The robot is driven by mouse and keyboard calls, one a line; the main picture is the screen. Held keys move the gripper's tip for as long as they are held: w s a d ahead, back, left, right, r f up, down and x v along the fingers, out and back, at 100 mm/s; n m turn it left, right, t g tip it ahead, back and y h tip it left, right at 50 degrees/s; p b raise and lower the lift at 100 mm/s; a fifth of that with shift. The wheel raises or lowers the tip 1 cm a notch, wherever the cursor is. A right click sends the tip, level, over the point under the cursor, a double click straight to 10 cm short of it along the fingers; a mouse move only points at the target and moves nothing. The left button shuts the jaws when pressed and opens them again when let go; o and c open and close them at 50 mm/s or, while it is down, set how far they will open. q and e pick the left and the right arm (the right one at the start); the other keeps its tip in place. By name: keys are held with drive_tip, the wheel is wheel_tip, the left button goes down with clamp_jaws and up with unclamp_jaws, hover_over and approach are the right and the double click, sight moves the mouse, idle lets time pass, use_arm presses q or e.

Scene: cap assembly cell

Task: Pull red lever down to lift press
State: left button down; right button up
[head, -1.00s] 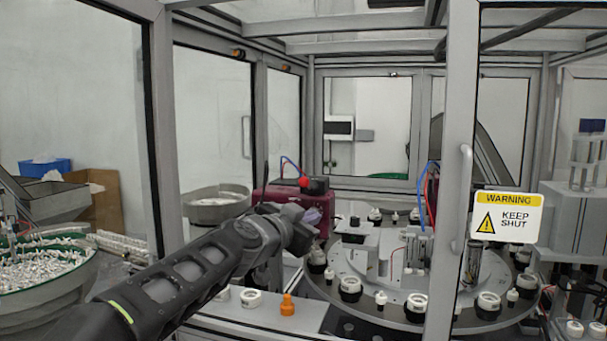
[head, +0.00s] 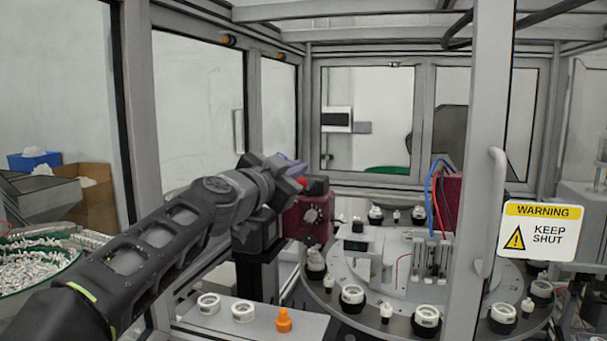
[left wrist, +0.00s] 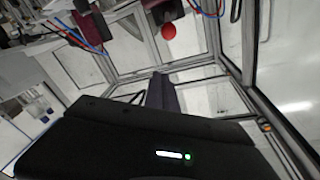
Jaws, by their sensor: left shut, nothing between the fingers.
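The red lever's round knob (head: 303,181) is at the top of a dark red press unit (head: 313,216) that has a dial on its face. My left gripper (head: 297,163) reaches in from the left and overlaps the knob in the head view, partly hiding it. In the left wrist view the whole red knob (left wrist: 168,31) shows beyond the tip of my shut left gripper (left wrist: 161,88), with a visible gap in the picture. The fingers are shut and empty. Whether they touch the lever's arm cannot be told. My right gripper is not in view.
A round indexing table (head: 345,298) with white and black caps lies right of the press. A grey post (head: 490,110) with a warning sign (head: 538,231) stands at right. An orange part (head: 283,320) and white caps (head: 243,311) sit on the front ledge.

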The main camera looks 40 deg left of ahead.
use_arm(q)
drive_tip(key=p, duration=0.3)
hover_over(305, 186)
drive_tip(key=d, duration=0.2)
drive_tip(key=f, duration=0.1)
drive_tip(key=a+f+b, duration=0.1)
drive_tip(key=s+f+b, duration=0.1)
drive_tip(key=shift+a, duration=0.3)
